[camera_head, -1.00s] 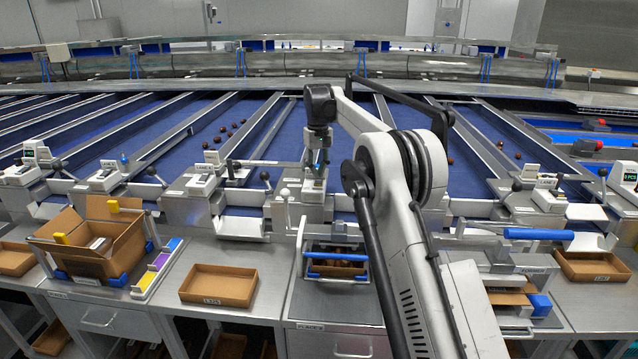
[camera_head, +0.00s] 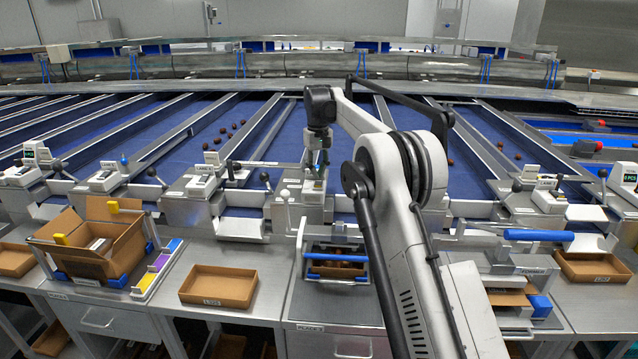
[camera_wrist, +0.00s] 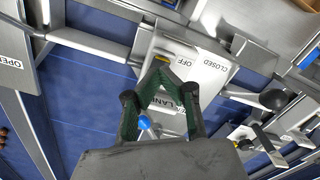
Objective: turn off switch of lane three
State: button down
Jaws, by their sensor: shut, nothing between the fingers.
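My gripper (camera_head: 316,166) is shut and empty, pointing down over a grey control box (camera_head: 312,188) at the near end of a middle lane. In the wrist view, the closed fingertips (camera_wrist: 160,72) lie over a pale switch plate (camera_wrist: 205,72) with an "OFF" label and a small yellow mark beside the tips. Whether the tips touch the switch is unclear. A label reading "LANE" shows between the fingers, its number hidden. A blue knob (camera_wrist: 145,122) also shows between the fingers. The switch lever itself is not clearly visible.
In the wrist view, a black-knobbed lever (camera_wrist: 272,99) stands right of the fingers, near a "CLOSED" label. Similar control boxes (camera_head: 104,181) with levers line the lanes.

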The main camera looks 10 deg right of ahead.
aim_at(318, 184)
jog(key=shift+f+b, duration=0.7)
jog(key=shift+f, duration=0.65)
dwell(1.0)
jog(key=shift+r, duration=0.1)
jog(key=shift+r+p, duration=2.15)
jog(key=shift+r, duration=1.25)
